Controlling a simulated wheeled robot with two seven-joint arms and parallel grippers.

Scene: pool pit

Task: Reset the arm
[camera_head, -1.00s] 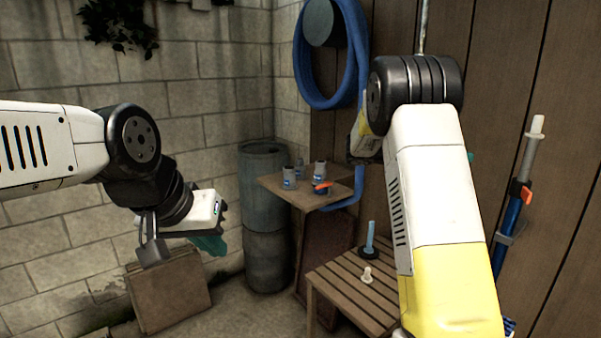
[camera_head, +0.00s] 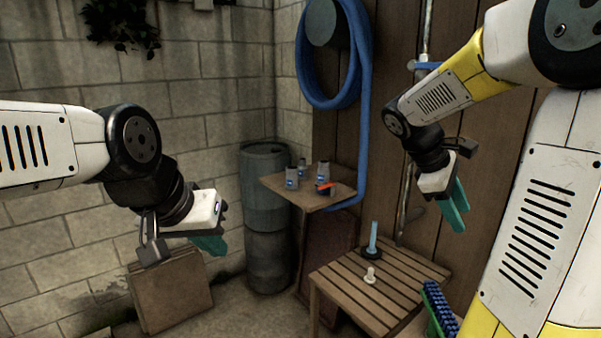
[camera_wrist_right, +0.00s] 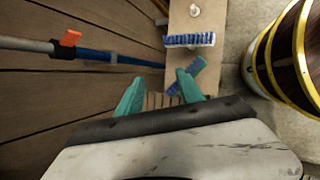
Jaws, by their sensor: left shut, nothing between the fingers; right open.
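My right arm reaches in from the right in the head view, bent at the elbow. Its teal-fingered gripper (camera_head: 453,208) is open and empty, pointing down in the air in front of the wooden wall, above the slatted bench. Its two spread fingers (camera_wrist_right: 158,92) show in the right wrist view with nothing held between them. My left arm comes in from the left. Its gripper (camera_head: 212,243) is shut and empty, hanging in front of the block wall, its fingers seen nearly side-on.
A slatted bench (camera_head: 345,290) carries a light-blue upright piece (camera_head: 373,238) and a small pale piece (camera_head: 370,275). A blue-bristled brush (camera_head: 440,308) is at lower right. A wooden shelf (camera_head: 280,186) holds grey containers. In the wrist view, a yellow-hooped barrel (camera_wrist_right: 292,55) stands right.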

